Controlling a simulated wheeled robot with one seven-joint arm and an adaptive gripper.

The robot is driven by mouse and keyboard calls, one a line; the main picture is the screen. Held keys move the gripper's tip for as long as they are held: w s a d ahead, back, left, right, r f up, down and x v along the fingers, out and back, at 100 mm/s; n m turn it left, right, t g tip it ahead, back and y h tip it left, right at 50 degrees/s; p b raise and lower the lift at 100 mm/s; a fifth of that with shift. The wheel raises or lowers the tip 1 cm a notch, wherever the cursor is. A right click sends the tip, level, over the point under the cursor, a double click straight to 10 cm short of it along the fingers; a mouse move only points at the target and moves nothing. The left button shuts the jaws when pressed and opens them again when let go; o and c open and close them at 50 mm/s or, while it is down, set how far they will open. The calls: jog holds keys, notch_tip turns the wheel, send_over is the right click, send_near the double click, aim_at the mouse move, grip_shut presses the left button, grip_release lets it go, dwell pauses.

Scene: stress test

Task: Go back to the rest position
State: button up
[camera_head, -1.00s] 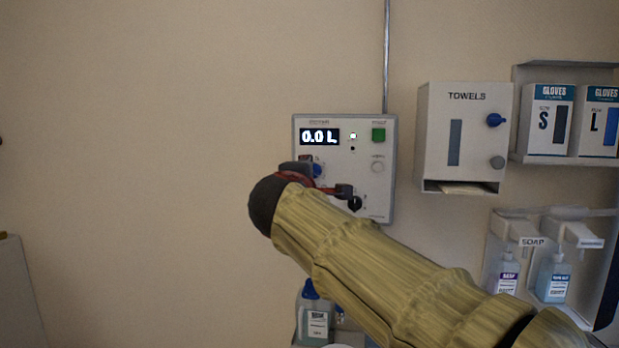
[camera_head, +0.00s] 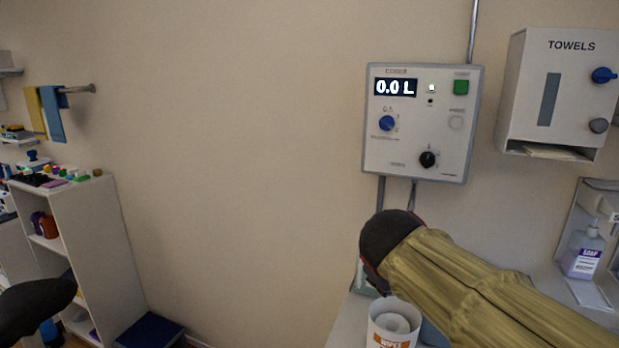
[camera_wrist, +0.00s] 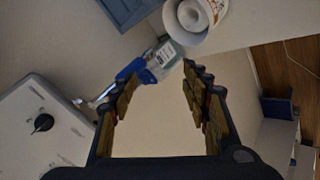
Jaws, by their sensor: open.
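My gripper (camera_wrist: 156,92) is open and empty in the wrist view, with bare wall between its fingers. In the head view my arm, in a yellow-green sleeve, reaches in from the lower right. Its dark end is just below the white control box (camera_head: 415,150), and the fingers are hidden there. The box shows "0.0 L", a blue knob (camera_head: 387,123), a black knob (camera_head: 428,159) and a green button (camera_head: 461,87). In the wrist view the box (camera_wrist: 32,118) lies left of the fingers, apart from them.
A white tub (camera_head: 394,322) stands on the counter beside my arm's end. In the wrist view a blue-topped bottle (camera_wrist: 163,60) lies close beyond the fingers. A towel dispenser (camera_head: 519,100) and soap bottle (camera_head: 583,252) are right. A shelf (camera_head: 112,235) stands left; the middle wall is clear.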

jog(key=s+d+f+m+g+y+p, duration=0.1)
jog(key=s+f+m, duration=0.2)
jog(key=s, duration=0.9)
jog(key=s+f+m+g+y, duration=0.2)
jog(key=s+f+m, duration=0.2)
jog(key=s+f, duration=0.5)
jog(key=s, duration=0.3)
jog(key=shift+d+p, duration=0.4)
jog(key=shift+s, duration=0.1)
jog(key=c, duration=0.3)
